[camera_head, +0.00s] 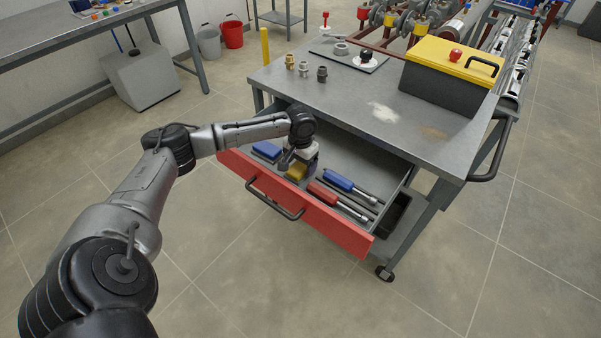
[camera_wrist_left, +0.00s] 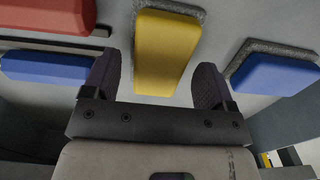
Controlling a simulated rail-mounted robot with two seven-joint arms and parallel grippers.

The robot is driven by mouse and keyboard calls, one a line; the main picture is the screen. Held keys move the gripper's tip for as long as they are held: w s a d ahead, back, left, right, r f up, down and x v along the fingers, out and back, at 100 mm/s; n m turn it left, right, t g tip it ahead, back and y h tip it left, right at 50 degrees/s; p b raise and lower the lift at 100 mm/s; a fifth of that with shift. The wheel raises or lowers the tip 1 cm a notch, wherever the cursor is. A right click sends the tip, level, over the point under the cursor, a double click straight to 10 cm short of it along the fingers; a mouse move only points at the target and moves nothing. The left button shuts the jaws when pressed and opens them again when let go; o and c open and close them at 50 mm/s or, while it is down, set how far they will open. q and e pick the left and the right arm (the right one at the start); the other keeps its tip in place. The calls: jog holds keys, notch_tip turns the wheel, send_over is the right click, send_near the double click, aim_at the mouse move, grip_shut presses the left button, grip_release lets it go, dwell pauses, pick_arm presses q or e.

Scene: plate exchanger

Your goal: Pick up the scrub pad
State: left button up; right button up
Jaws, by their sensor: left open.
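Two scrub pads with rough grey layers lie in the open red-fronted drawer (camera_head: 262,190). The yellow scrub pad (camera_head: 296,171) is partly hidden by my left gripper (camera_head: 293,161) in the head view. In the left wrist view, the yellow pad (camera_wrist_left: 166,52) lies ahead between my two dark fingertips. The left gripper (camera_wrist_left: 155,82) is open, with one finger on each side of the pad's near end and gaps between. The blue scrub pad (camera_head: 267,150) lies to the left in the head view; it shows at right in the wrist view (camera_wrist_left: 277,74). My right gripper is not visible.
A red-handled tool (camera_head: 325,193) and a blue-handled tool (camera_head: 340,181) lie beside the pads in the drawer. The grey bench top (camera_head: 350,113) overhangs its back. A yellow-lidded toolbox (camera_head: 440,88) and several fittings stand on the bench. The drawer front carries a dark handle (camera_head: 273,205).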

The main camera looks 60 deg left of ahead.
pick_arm(q)
jog(key=shift+f, duration=0.85)
jog(key=shift+c, duration=0.5)
jog(key=c, duration=0.6)
jog(key=shift+r, duration=0.1)
